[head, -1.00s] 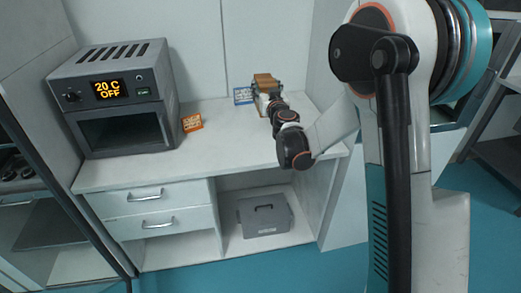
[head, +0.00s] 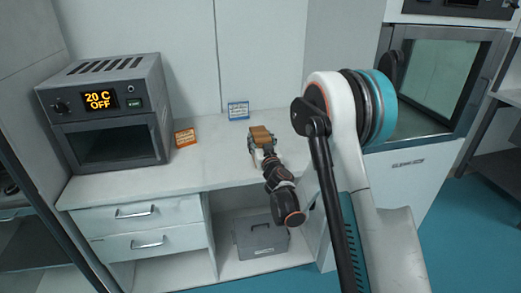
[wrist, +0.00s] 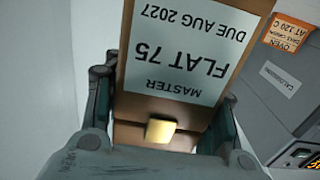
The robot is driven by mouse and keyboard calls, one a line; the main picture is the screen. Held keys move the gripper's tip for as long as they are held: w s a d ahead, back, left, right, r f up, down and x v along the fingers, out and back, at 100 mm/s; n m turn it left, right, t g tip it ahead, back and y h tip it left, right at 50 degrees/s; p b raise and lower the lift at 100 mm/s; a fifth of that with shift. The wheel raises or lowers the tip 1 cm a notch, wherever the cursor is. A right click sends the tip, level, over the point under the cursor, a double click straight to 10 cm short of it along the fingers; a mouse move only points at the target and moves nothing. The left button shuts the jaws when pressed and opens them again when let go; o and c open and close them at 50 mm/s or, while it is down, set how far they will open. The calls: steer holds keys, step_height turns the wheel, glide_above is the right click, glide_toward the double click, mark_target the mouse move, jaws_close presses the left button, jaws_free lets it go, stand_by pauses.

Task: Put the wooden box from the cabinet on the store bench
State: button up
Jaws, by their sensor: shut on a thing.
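The wooden box (head: 262,133) is brown and appears over the white bench top (head: 205,165), in front of a blue-edged card. My gripper (head: 259,149) is shut on it, with a finger on each side. I cannot tell whether the box touches the bench. In the wrist view the box (wrist: 158,105) fills the middle between the fingers. It has a white label (wrist: 190,45), upside down, reading MASTER FLAT 75, DUE AUG 2027, and a yellowish knob or clasp (wrist: 160,131). A glass-fronted cabinet (head: 425,160) stands at the right.
A grey oven (head: 105,115) showing 20 C OFF stands on the bench's left, with an orange card (head: 185,137) beside it. The blue-edged card (head: 238,111) stands near the back wall. A grey case (head: 262,238) sits on the shelf below. Bench top between orange card and box is clear.

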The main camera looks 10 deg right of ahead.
steer(key=shift+f+b, duration=0.3)
steer(key=shift+f, duration=1.05)
steer(key=shift+f, duration=0.15)
steer(key=o, duration=1.4)
steer(key=shift+o, duration=0.2)
